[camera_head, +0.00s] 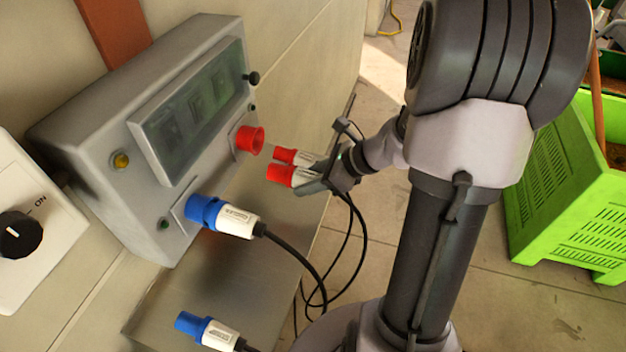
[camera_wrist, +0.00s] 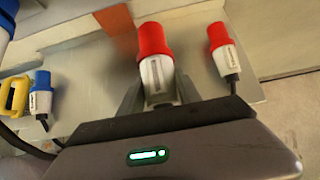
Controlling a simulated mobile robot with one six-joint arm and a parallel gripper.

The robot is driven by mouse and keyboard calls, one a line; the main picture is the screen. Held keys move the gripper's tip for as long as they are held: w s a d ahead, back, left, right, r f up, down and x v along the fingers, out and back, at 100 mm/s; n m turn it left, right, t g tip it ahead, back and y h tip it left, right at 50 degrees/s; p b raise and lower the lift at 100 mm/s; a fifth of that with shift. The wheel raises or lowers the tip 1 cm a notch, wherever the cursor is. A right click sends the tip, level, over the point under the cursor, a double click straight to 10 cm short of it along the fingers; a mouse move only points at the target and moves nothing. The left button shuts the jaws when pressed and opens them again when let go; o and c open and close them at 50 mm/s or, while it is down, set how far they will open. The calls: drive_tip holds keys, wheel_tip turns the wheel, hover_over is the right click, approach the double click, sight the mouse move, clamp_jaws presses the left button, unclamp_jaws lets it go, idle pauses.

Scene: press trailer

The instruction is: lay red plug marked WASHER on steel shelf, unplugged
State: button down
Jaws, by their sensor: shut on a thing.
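My gripper (camera_head: 312,180) is shut on a red plug with a white body (camera_head: 281,176). The held plug also shows between the fingers in the wrist view (camera_wrist: 152,42). Its red end is apart from the red socket (camera_head: 249,139) on the grey panel box, and the socket looks empty. A second red plug (camera_head: 286,155) shows just behind the held one; in the wrist view it lies on the right (camera_wrist: 218,38). The labels are too small to read, so I cannot tell which plug is marked WASHER. The steel shelf (camera_head: 245,268) is below the box.
A blue plug (camera_head: 203,211) sits in the box's lower socket. Another blue plug (camera_head: 190,324) lies on the shelf. A yellow item (camera_wrist: 14,96) shows at left in the wrist view. Black cables hang near the shelf's right edge. A green crate (camera_head: 565,195) stands on the right.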

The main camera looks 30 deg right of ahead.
wheel_tip(320, 180, down, 9)
drive_tip(key=b, duration=0.7)
drive_tip(key=shift+b, duration=0.4)
drive_tip(key=c, duration=0.7)
unclamp_jaws()
drive_tip(key=shift+c, duration=0.2)
drive_tip(key=shift+s+d+r, duration=0.1)
drive_tip(key=shift+r, duration=0.05)
